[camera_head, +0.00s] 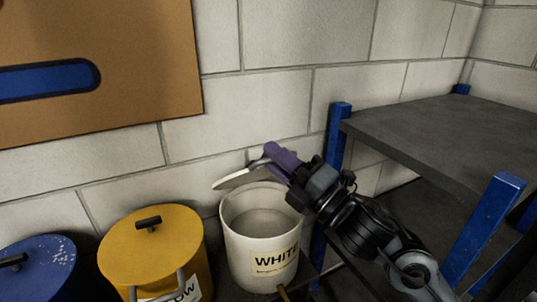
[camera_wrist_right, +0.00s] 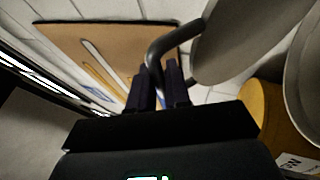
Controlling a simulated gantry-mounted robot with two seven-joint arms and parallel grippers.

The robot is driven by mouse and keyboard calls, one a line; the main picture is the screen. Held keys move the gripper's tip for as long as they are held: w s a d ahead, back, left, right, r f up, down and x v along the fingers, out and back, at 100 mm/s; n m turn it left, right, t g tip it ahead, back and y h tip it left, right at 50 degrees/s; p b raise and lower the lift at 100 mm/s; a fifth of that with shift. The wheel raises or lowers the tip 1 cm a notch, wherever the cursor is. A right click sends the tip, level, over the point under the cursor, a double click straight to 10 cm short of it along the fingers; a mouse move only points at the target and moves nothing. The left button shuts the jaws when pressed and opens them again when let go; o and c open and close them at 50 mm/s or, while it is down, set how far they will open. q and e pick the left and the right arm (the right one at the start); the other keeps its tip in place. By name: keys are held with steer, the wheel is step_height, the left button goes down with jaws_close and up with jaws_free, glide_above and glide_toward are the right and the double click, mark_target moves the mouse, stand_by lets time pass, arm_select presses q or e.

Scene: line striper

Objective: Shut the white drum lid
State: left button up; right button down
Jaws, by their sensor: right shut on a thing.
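The white drum (camera_head: 262,254), labelled "WHITE", stands open and upright, and I see into it from above. Its pale lid (camera_head: 240,179) is held tilted, nearly edge-on, above the drum's back-left rim. My right gripper (camera_head: 272,158), with purple fingers, is shut on the lid's dark handle. In the right wrist view the fingers (camera_wrist_right: 160,88) close around the bent handle (camera_wrist_right: 160,48), and the lid (camera_wrist_right: 225,40) shows as a grey disc beside it. The drum's rim (camera_wrist_right: 290,85) appears at the right of that view. My left gripper is not in view.
A yellow drum (camera_head: 140,252) with its lid on stands left of the white drum. A blue drum (camera_head: 35,272) is farther left. A grey shelf with blue posts (camera_head: 440,140) stands close on the right. A block wall (camera_head: 265,105) and brown board (camera_head: 120,40) are behind.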

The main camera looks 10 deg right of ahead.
arm_select(q)
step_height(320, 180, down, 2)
steer(key=shift+b, duration=0.65)
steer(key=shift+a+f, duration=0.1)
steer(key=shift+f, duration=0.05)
arm_select(e)
steer(key=s+f, duration=0.2)
steer(key=f, duration=0.1)
steer(key=shift+d, duration=0.35)
steer(key=c, duration=1.2)
jaws_free()
steer(key=shift+o, duration=0.2)
steer(key=shift+r, duration=0.1)
steer(key=shift+s, duration=0.1)
